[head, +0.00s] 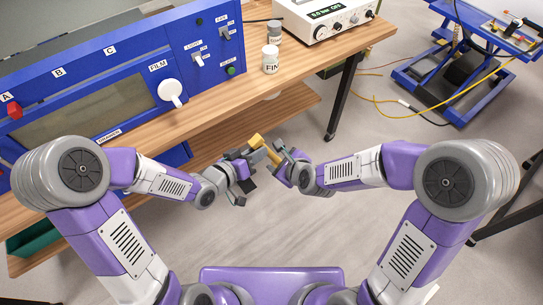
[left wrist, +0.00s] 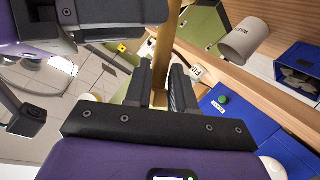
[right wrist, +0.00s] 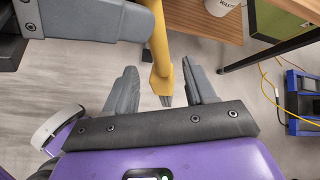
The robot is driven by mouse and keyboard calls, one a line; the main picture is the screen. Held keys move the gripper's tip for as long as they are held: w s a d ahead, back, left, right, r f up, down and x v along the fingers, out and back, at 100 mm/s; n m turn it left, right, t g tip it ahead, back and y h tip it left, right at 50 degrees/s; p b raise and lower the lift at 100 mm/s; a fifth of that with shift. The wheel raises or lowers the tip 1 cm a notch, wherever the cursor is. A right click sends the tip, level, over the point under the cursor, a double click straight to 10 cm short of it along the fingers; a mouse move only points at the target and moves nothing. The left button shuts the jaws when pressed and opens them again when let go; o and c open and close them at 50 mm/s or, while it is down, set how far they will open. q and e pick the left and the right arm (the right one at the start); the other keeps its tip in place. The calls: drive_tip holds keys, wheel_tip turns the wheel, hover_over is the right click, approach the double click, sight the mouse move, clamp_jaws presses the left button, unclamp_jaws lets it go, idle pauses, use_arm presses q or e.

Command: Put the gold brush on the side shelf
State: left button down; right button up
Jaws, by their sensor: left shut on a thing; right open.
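The gold brush (head: 264,146) is in the air in front of the bench, between my two grippers. My left gripper (head: 246,156) is shut on its shaft, which also shows between the fingers in the left wrist view (left wrist: 165,50). In the right wrist view the gold brush (right wrist: 160,45) reaches down between the fingers of my right gripper (right wrist: 160,82), with its grey tip near the palm. My right gripper is open, with gaps on both sides of the brush. A wooden lower shelf (head: 215,142) runs under the bench; I cannot tell whether it is the side shelf.
The wooden bench (head: 330,55) carries a blue cabinet (head: 130,85), a white control box (head: 325,18) and two small jars (head: 270,60). A blue lift cart (head: 455,75) with yellow cables stands at the right. The floor (head: 390,125) between is mostly open.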

sight(270, 156)
drive_tip(key=x, duration=0.8)
drive_tip(key=shift+c, duration=0.2)
drive_tip(key=shift+s, duration=0.1)
drive_tip(key=c, duration=1)
use_arm(q)
drive_tip(key=c, duration=0.9)
unclamp_jaws()
drive_tip(key=shift+o, duration=0.2)
